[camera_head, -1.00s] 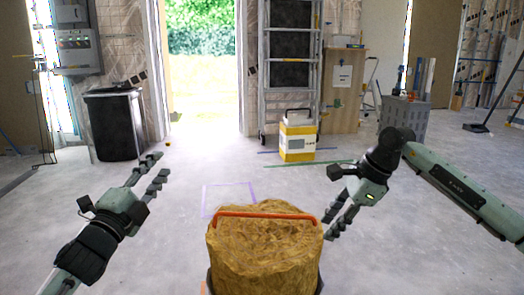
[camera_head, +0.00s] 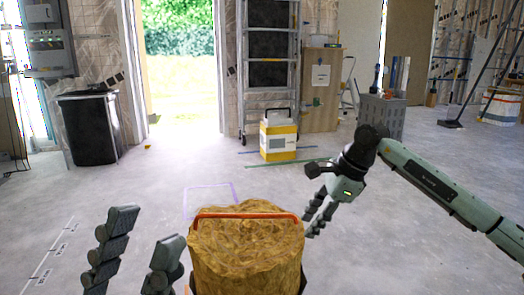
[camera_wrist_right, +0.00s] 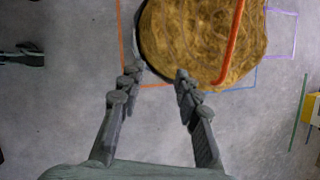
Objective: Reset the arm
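My left gripper (camera_head: 140,238) is at the lower left of the head view. Its two dark segmented fingers stand apart with nothing between them; its wrist is out of the picture. My right gripper (camera_head: 313,220) hangs beside the right side of a rough tan block (camera_head: 245,250). In the right wrist view the right gripper's fingers (camera_wrist_right: 158,75) are spread, with the tips by the edge of the block (camera_wrist_right: 185,40). I cannot tell whether they touch it. An orange-red bar (camera_head: 245,215) runs across the block's top.
A purple outline (camera_head: 210,186) is marked on the floor behind the block. A yellow and white box (camera_head: 278,137), a ladder (camera_head: 268,60), a black bin (camera_head: 88,128) and a grey crate (camera_head: 382,117) stand further back. The floor between is mostly clear.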

